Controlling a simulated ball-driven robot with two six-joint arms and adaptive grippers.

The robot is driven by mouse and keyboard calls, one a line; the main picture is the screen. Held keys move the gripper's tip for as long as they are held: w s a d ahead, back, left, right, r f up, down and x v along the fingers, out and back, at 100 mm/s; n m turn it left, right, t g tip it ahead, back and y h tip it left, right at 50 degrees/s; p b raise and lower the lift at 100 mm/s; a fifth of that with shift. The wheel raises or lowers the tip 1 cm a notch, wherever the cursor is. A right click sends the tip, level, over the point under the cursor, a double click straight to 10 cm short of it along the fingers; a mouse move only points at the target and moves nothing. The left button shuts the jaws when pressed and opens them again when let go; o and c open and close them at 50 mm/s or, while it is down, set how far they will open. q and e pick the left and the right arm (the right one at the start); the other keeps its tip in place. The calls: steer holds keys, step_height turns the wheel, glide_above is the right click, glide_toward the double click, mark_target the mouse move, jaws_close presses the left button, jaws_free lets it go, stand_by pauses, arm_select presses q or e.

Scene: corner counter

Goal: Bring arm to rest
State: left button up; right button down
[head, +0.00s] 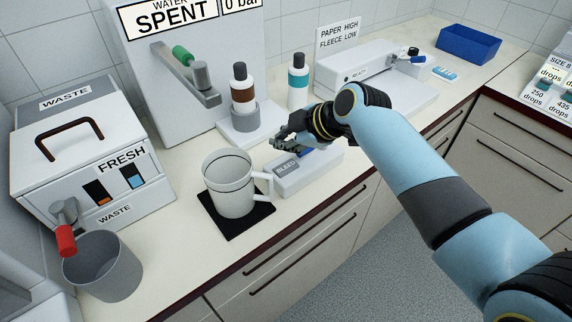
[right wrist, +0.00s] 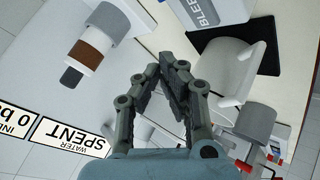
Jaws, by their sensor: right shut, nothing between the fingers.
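My right arm (head: 412,170) reaches in from the right in the head view. Its gripper (head: 280,141) is over the counter, just above and behind the white box marked BLEED (head: 293,183). In the right wrist view the gripper's fingers (right wrist: 165,68) come together at the tips, shut with nothing between them. The white jug (head: 228,184) stands upright on a black mat (head: 233,222), left of the gripper and apart from it. My left gripper does not show in either view.
A brown-banded bottle (head: 242,88) stands in a holder before the SPENT machine (head: 150,70). A teal-banded bottle (head: 298,82) stands behind my gripper. The WASTE/FRESH box (head: 80,165) and a grey bucket (head: 105,268) are at left. A blue bin (head: 468,45) is at the far right.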

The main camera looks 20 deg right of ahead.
stand_by(0.4)
steer(key=s+d+r+m+g+h, duration=0.1)
steer(key=s+d+r+m+h, duration=0.25)
steer(key=s, duration=0.75)
steer(key=s+d+r+m+g, duration=0.2)
steer(key=s+d+m, duration=0.3)
steer(key=s, duration=0.6)
steer(key=s+d+r+m+g+h, duration=0.1)
steer(key=s+d+r+m+h, duration=0.15)
steer(key=s+m, duration=0.6)
steer(key=s+d+f+n+g+b, duration=0.15)
steer(key=f+b, duration=0.45)
steer(key=f, duration=1.5)
steer(key=s+d+f+n+b, duration=0.2)
steer(key=f+b, duration=0.5)
steer(key=f, duration=1.4)
steer(key=s+f+m+g+b, duration=0.1)
steer(key=s+f+b, duration=0.7)
steer(key=s+f, duration=1)
step_height(320, 180, down, 4)
steer(key=shift+s+d+f, duration=0.15)
steer(key=shift+s+d, duration=0.15)
steer(key=shift+d, duration=0.05)
